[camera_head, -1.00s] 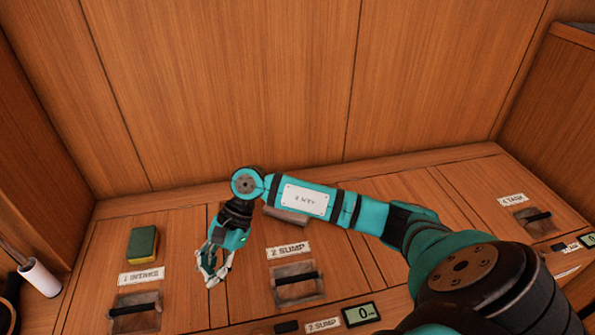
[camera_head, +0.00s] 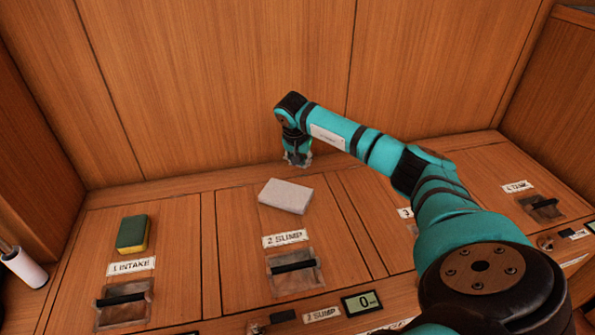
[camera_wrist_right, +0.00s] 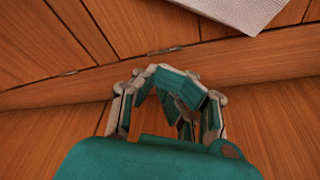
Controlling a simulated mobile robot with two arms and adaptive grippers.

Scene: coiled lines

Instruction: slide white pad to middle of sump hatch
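The white pad (camera_head: 286,196) lies flat and slightly turned on the back part of the sump hatch (camera_head: 240,262), behind the "2 SUMP" label. Its corner also shows at the top right of the right wrist view (camera_wrist_right: 238,10). My right gripper (camera_head: 298,163) points down just behind the pad, near the back edge of the counter, apart from the pad. In the right wrist view its fingers (camera_wrist_right: 158,72) curl together and look shut with nothing between them. My left gripper is not in view.
A green and yellow sponge (camera_head: 134,234) lies on the intake hatch to the left. Black handles sit in recesses on the hatches, including the sump handle (camera_head: 294,267). A display (camera_head: 361,303) reads 0 at the front. The wooden back wall (camera_head: 220,90) rises close behind my gripper.

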